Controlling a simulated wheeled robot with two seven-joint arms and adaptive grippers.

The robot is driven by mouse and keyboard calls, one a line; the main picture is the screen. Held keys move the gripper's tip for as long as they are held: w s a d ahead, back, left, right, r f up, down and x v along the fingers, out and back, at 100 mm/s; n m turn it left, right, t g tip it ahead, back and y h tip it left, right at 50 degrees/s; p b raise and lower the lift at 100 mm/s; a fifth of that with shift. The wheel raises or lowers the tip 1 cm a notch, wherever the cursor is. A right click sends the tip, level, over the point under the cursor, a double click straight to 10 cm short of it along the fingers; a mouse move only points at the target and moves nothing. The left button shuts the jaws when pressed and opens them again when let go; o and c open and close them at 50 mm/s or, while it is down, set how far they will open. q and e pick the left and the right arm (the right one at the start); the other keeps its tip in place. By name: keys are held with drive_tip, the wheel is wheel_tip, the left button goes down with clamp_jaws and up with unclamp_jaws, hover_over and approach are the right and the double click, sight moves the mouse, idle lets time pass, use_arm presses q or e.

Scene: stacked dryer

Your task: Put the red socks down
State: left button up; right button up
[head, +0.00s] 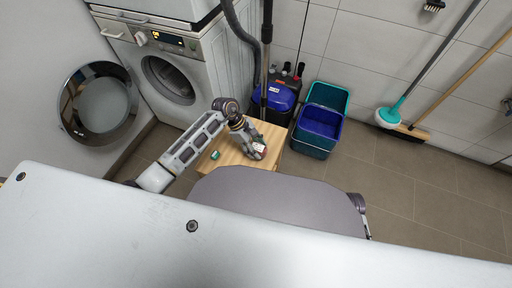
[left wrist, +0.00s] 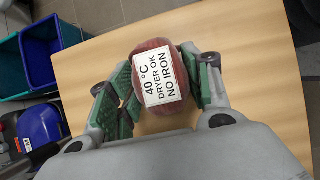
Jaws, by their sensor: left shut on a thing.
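In the head view the left gripper (head: 256,150) and the socks (head: 260,148) are over the light wooden table top (head: 232,157). I cannot tell whether the socks touch the wood. My right gripper is not in view.
A small green-and-white item (head: 215,155) lies on the table's left part. The washing machine (head: 172,75) with its round door (head: 97,103) open stands left. Blue and teal baskets (head: 318,122) stand right of the table. Bare wood surrounds the socks.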

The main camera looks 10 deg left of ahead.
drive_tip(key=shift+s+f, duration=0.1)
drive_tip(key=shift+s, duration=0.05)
use_arm(q)
drive_tip(key=shift+f, duration=0.1)
drive_tip(key=o, duration=1)
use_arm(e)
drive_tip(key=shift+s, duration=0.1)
use_arm(q)
drive_tip(key=shift+r, duration=0.2)
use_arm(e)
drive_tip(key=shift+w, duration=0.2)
use_arm(q)
drive_tip(key=shift+w+a+r, duration=0.1)
drive_tip(key=shift+a+r, duration=0.25)
drive_tip(key=shift+r, duration=0.2)
drive_tip(key=p+v, duration=0.2)
drive_tip(key=v, duration=0.8)
drive_tip(key=shift+a+r, duration=0.15)
drive_tip(key=shift+r, duration=0.15)
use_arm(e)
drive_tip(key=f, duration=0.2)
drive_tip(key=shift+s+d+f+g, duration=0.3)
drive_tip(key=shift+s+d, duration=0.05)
